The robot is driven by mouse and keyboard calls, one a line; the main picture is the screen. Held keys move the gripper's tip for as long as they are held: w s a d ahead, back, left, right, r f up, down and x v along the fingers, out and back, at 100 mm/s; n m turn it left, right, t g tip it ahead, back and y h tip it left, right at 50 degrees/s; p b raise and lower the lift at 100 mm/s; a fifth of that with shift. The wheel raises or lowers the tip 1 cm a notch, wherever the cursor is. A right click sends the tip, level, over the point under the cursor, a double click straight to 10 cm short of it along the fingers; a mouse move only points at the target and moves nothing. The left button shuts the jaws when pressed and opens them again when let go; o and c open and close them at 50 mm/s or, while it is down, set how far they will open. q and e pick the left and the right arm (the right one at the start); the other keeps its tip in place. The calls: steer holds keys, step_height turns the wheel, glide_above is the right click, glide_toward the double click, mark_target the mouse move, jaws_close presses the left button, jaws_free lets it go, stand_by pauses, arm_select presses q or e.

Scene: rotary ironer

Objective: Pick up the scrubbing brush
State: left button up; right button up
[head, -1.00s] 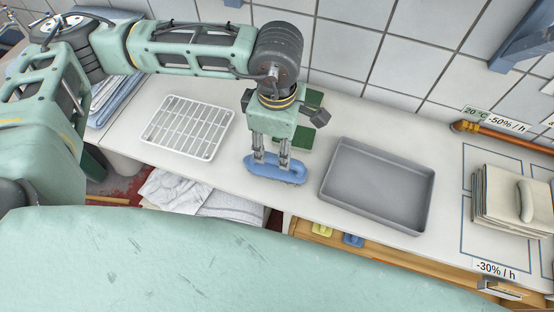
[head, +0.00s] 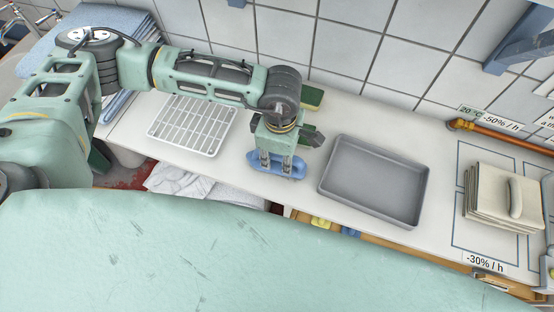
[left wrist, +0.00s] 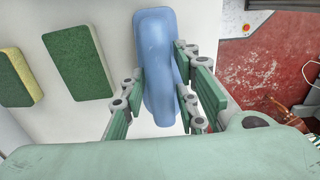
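The blue scrubbing brush (head: 292,172) lies on the white worktop, left of the grey tray. It stands out long and blue in the left wrist view (left wrist: 156,60). My left gripper (head: 276,170) points down at the brush, and its near finger covers part of the side. In the left wrist view my left gripper (left wrist: 160,75) has one finger along each long side of the brush, both appearing to touch it, so it looks shut on it. The underside of the brush is hidden. I see no clear gap showing it lifted. My right gripper is not in view.
A grey tray (head: 372,182) stands close on the right, a white rack (head: 190,125) on the left. Green-and-yellow sponges (left wrist: 76,62) lie behind the brush. A cloth stack (head: 492,198) is at far right. The tiled wall (head: 430,60) bounds the back.

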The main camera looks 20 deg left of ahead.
arm_select(q)
jaws_close()
steer(key=shift+r, duration=0.1)
steer(key=shift+r+b, duration=0.45)
steer(key=shift+r, duration=0.05)
step_height(320, 180, up, 3)
steer(key=shift+w+f+b, duration=0.1)
steer(key=shift+f+b, duration=0.05)
steer(key=shift+b, duration=0.75)
steer(key=w+d+r+b, duration=0.4)
steer(key=w+d+r, duration=0.3)
steer(key=w+d, duration=0.1)
steer(key=shift+d+b, duration=0.25)
steer(key=shift+b, duration=0.05)
steer(key=shift+c, duration=0.8)
jaws_free()
steer(key=shift+r, duration=0.1)
steer(key=shift+s+a, duration=0.1)
jaws_close()
